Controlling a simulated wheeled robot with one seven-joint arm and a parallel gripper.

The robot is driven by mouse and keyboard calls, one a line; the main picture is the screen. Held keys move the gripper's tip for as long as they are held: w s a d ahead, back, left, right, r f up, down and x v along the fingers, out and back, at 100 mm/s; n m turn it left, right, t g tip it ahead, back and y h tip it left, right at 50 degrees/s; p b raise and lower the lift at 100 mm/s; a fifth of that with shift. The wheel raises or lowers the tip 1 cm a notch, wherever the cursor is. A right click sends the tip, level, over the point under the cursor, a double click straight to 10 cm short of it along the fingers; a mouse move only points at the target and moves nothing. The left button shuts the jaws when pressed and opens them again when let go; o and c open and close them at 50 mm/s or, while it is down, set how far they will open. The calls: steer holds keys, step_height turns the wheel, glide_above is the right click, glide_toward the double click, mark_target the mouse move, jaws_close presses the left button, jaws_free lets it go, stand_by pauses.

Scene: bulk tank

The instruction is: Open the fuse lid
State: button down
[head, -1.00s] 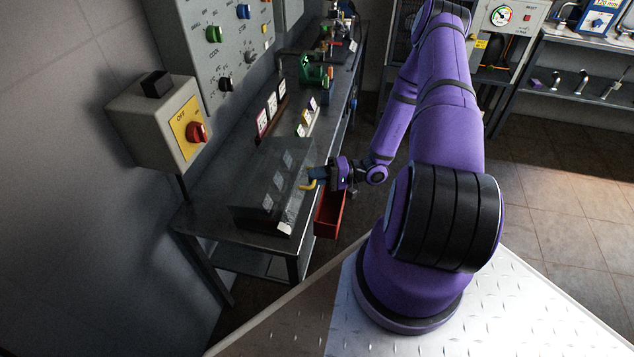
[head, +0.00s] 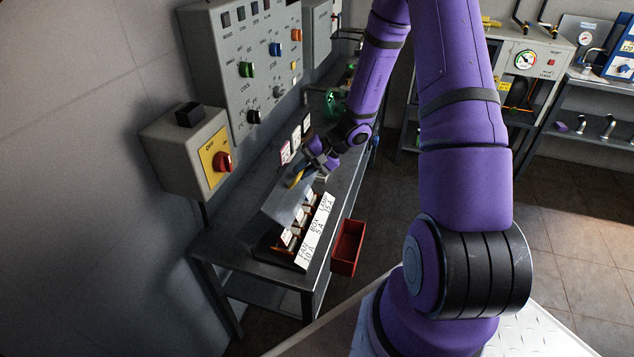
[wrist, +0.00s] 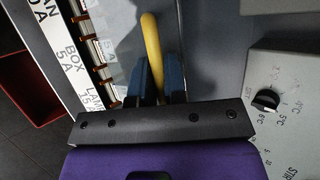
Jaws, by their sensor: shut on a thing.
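The fuse box (head: 268,247) sits on the grey bench, with a white label strip (head: 316,232) along its front edge and several fuses showing inside. Its clear grey lid (head: 287,203) is raised and tilted up toward the wall side. My gripper (head: 300,172) is at the lid's upper edge, shut on the yellow lid handle (head: 295,180). In the wrist view the yellow handle (wrist: 151,45) runs between my two blue fingers (wrist: 158,85). The label strip (wrist: 68,55) and fuses show left of it.
A red bin (head: 347,248) hangs off the bench's front edge. A grey box with a red switch (head: 222,162) and a large control panel (head: 245,60) are on the wall behind. Small cards (head: 297,139) stand on the bench near my gripper.

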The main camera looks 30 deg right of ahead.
steer(key=w+a+r, duration=0.1)
steer(key=w, duration=0.1)
steer(key=w+a, duration=0.2)
steer(key=w+a+r, duration=0.1)
steer(key=w+a, duration=0.1)
steer(key=shift+w+r, duration=0.15)
steer(key=shift+r, duration=0.2)
steer(key=shift+w+a, duration=0.65)
steer(key=shift+w, duration=0.25)
steer(key=c, duration=1.2)
jaws_free()
steer(key=shift+s, duration=0.1)
steer(key=v, duration=1.1)
